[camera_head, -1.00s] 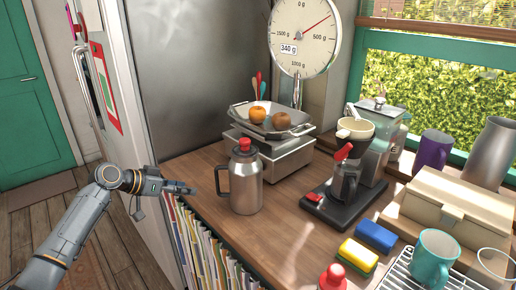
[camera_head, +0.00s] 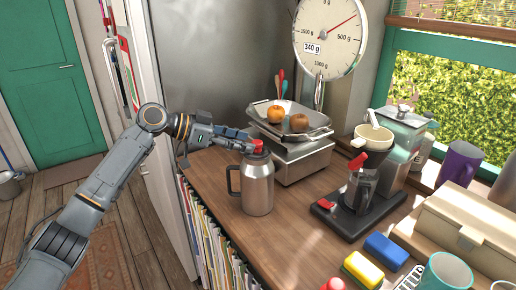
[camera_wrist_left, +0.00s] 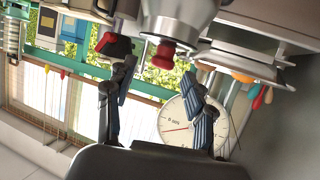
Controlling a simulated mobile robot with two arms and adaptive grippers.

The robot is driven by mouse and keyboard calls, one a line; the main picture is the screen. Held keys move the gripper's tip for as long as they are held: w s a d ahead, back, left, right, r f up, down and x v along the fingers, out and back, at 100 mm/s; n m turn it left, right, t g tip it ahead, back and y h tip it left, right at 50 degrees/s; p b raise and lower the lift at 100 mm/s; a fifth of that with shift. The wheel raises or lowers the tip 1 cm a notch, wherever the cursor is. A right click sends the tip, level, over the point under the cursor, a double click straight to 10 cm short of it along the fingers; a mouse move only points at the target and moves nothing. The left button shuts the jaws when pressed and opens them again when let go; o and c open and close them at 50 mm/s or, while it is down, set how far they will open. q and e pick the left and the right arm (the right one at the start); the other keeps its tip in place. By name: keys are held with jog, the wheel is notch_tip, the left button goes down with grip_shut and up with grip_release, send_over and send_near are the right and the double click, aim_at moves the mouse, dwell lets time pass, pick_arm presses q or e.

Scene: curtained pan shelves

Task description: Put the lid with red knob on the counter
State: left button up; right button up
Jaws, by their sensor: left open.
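The lid with the red knob (camera_head: 257,147) sits on top of a steel jug (camera_head: 258,186) that stands upright on the wooden counter (camera_head: 290,235). The knob also shows at the top of the left wrist view (camera_wrist_left: 163,55), which looks upside down. My left gripper (camera_head: 244,141) is open, at the knob's left side and near its height. In the left wrist view its two fingers are spread with the knob roughly between their tips but farther off. Contact is not visible. The lid's rim is partly hidden in the head view. My right gripper is not in view.
A scale with fruit (camera_head: 299,122) stands close behind the jug. A coffee maker with a red-topped pot (camera_head: 361,186) is to its right. Sponges (camera_head: 362,270), a mug (camera_head: 446,272) and a wooden box (camera_head: 470,215) fill the right. Bare counter lies in front of the jug.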

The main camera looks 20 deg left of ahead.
aim_at(257, 142)
pick_arm(q)
jog(key=p+x, duration=0.2)
jog(key=x, duration=0.2)
jog(key=shift+w, duration=0.3)
jog(key=shift+w+d+f, duration=0.15)
jog(key=shift+d+f, duration=0.05)
jog(key=shift+d, duration=0.05)
jog(key=shift+a, duration=0.1)
jog(key=shift+c, duration=0.7)
grip_shut()
